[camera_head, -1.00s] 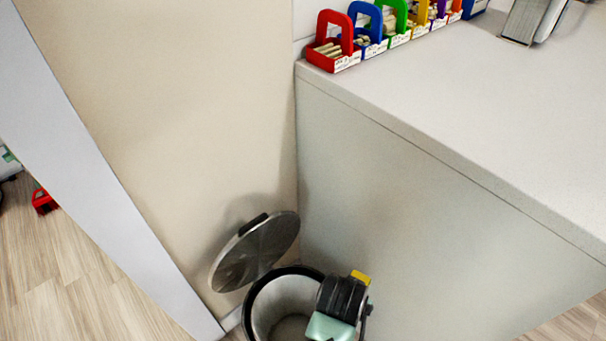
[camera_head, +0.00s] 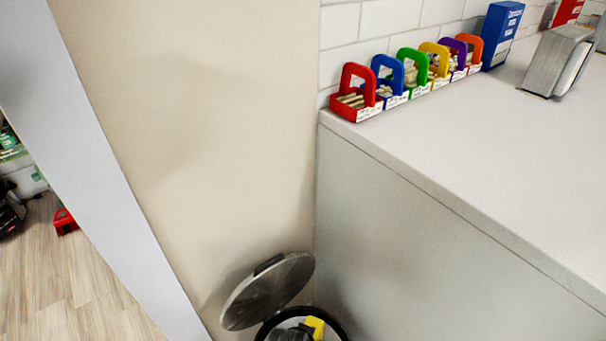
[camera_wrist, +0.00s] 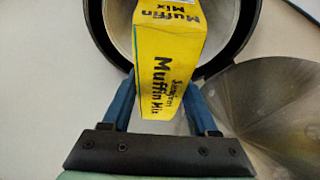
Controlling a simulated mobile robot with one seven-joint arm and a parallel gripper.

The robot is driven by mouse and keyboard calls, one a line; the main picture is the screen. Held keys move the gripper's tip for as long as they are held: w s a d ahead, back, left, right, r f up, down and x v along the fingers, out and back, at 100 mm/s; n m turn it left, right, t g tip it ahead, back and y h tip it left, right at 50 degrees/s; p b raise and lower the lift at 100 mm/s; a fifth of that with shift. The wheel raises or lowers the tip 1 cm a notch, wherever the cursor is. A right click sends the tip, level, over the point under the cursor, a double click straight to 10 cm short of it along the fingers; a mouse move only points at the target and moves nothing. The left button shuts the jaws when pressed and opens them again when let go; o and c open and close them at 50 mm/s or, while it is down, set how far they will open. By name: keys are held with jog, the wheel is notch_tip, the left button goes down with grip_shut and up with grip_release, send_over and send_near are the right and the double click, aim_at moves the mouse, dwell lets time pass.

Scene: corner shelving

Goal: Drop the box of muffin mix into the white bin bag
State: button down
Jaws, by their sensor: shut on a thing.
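The yellow box of muffin mix (camera_wrist: 168,62) is between the blue fingers of my gripper (camera_wrist: 160,82) in the wrist view, and the gripper is shut on it. In the head view a yellow end of the box (camera_head: 316,325) shows within the outline of the bin opening, with my dark gripper (camera_head: 293,334) beside it at the bottom edge. The round bin has a black rim (camera_head: 341,326) and a pale inside (camera_wrist: 121,18), which looks like the white bag. The box covers much of the opening, and the bin's bottom is hidden.
The round metal lid (camera_head: 268,291) stands open against the wall, left of the bin. A white counter (camera_head: 460,130) with a flat side panel rises to the right. Several coloured caddies, including a red one (camera_head: 355,100), line its back edge.

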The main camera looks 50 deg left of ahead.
notch_tip(320, 180, down, 3)
jog(key=b, duration=0.2)
jog(key=shift+f+b, duration=0.15)
jog(key=shift+b, duration=0.15)
jog(key=shift+c, duration=0.4)
grip_release()
jog(key=p+v, duration=0.6)
jog(key=v, duration=0.6)
jog(key=shift+d+r, duration=0.15)
jog(key=shift+r, duration=0.1)
jog(key=shift+s+r, duration=0.2)
jog(key=shift+r, duration=0.05)
